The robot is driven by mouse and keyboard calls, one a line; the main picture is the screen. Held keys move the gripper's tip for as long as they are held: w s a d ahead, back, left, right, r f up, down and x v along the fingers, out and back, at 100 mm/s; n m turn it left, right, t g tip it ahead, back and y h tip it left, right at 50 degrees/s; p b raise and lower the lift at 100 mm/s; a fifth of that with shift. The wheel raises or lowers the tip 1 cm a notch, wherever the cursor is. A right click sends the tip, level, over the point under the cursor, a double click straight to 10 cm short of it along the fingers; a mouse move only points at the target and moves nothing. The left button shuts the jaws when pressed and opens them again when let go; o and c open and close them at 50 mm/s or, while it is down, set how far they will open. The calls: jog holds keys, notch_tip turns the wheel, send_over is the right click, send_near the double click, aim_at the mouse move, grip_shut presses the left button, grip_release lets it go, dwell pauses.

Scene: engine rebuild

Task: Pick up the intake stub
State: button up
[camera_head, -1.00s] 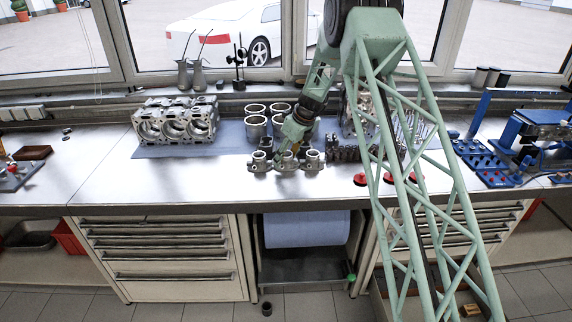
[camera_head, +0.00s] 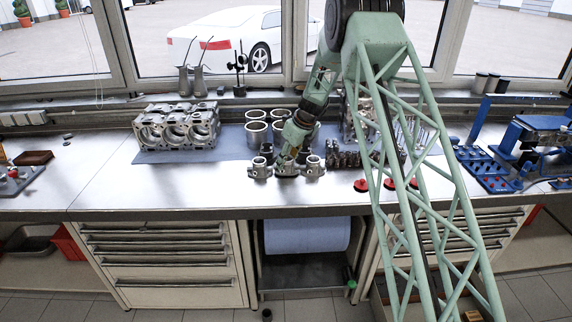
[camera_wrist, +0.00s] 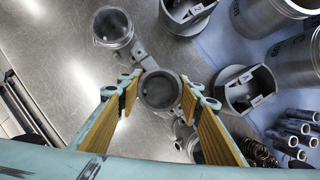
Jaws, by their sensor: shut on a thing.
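The intake stub (camera_head: 314,166) is a grey metal casting with three round ports in a row, near the front of the bench. In the wrist view the stub (camera_wrist: 113,29) runs diagonally, with one flanged port at upper left. Its middle port (camera_wrist: 158,91) is between my fingers. My gripper (camera_wrist: 156,98), with yellow-brown inner pads, is shut on this middle port. In the head view my gripper (camera_head: 287,157) comes down onto the stub from above and hides part of its middle. I cannot tell any gap between the stub and the bench.
Cylinder liners (camera_head: 256,130) stand behind on a blue mat (camera_head: 232,141). An engine block (camera_head: 176,127) is left. Pistons (camera_wrist: 246,90) lie close to my right finger, with springs (camera_wrist: 258,153) nearby. Red discs (camera_head: 360,186) lie to the right. The bench (camera_head: 190,185) is clear to the left.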

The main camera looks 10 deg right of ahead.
jog(key=shift+r, duration=1.4)
jog(key=s+d, duration=0.1)
jog(key=s, duration=0.4)
jog(key=s+d+r, duration=0.1)
jog(key=s, duration=0.4)
jog(key=s+d, duration=0.1)
jog(key=s, duration=0.4)
jog(key=shift+s+d+r, duration=0.15)
jog(key=shift+s, duration=0.15)
jog(key=shift+s+b, duration=0.15)
jog(key=shift+b, duration=0.15)
